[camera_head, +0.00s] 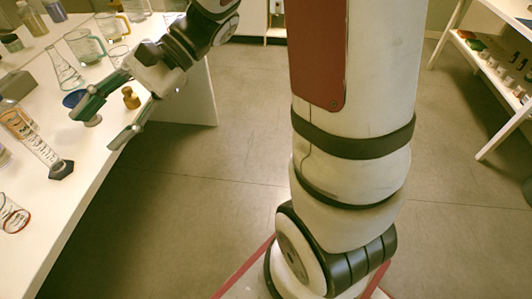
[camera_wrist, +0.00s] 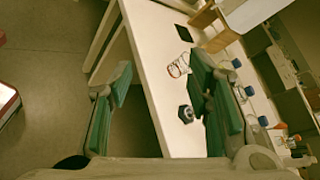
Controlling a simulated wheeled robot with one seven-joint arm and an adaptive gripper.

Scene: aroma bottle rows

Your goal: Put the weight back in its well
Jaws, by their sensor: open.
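A small brass weight (camera_head: 131,98) with a knob stands upright on the white table (camera_head: 95,165), near its edge in the head view. My gripper (camera_head: 95,130) is open and empty. Its two fingers reach out over the table edge, and the weight is behind them, close to the wrist side and apart from the pads. In the wrist view my gripper (camera_wrist: 160,65) shows green pads spread wide, with the table between them. I cannot make out the weight in the wrist view. I cannot identify a well in either view.
A measuring cylinder (camera_head: 35,140) with a dark hexagonal base stands near the fingers. A red-rimmed beaker (camera_head: 12,215) is nearer. The floor (camera_head: 185,210) beside the table is clear.

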